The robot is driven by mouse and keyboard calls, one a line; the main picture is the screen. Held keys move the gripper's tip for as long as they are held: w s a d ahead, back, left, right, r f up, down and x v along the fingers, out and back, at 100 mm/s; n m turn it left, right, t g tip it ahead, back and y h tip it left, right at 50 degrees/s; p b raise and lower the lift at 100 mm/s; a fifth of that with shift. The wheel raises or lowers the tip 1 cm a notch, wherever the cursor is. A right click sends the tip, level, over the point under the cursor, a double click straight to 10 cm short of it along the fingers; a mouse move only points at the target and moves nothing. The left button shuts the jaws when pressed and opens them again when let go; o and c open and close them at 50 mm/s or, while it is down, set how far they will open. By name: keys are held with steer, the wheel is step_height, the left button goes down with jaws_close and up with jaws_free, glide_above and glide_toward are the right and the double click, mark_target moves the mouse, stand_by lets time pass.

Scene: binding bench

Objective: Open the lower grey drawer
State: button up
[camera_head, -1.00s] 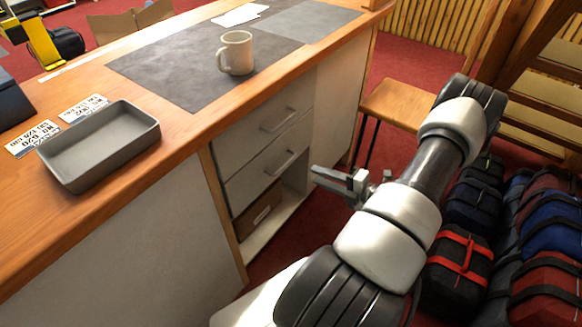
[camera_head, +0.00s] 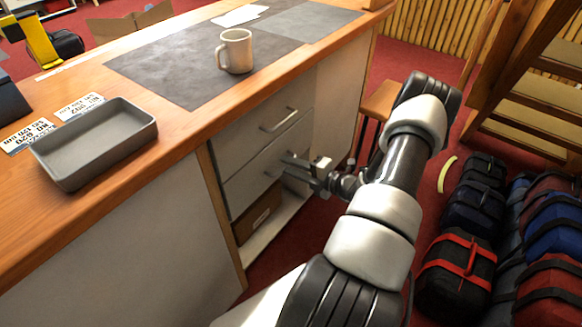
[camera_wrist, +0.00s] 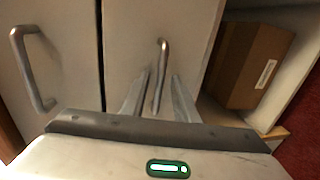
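The lower grey drawer (camera_head: 248,188) is in the bench front, below the upper drawer (camera_head: 240,140), and both look shut. In the wrist view the lower drawer's front (camera_wrist: 128,40) fills the middle, with its metal bar handle (camera_wrist: 163,52) running between my fingers. My gripper (camera_head: 288,164) is at this handle in the head view and hides most of it. The wrist view shows my gripper (camera_wrist: 160,98) open, one finger on each side of the handle, with gaps visible. The upper drawer's handle (camera_wrist: 33,70) is to the left there.
An open shelf under the drawers holds a cardboard box (camera_head: 258,218), also in the wrist view (camera_wrist: 252,65). A mug (camera_head: 236,52) and grey tray (camera_head: 95,145) stand on the bench top. A stool (camera_head: 380,103) is behind my arm. Several bags (camera_head: 458,268) lie at right.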

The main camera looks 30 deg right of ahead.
jaws_close()
steer(key=shift+s, duration=0.15)
steer(key=f+v, duration=0.2)
steer(key=v, duration=0.8)
steer(key=f+p+v, duration=0.1)
steer(key=f+v, duration=0.1)
steer(key=v, duration=0.9)
steer(key=shift+s+d+f, duration=0.15)
steer(key=shift+s+d, duration=0.2)
steer(key=shift+s, duration=0.35)
steer(key=shift+o, duration=0.3)
jaws_free()
steer(key=p+v, duration=0.1)
steer(key=v, duration=1.6)
steer(key=shift+s+p, duration=0.2)
steer(key=shift+p, duration=0.2)
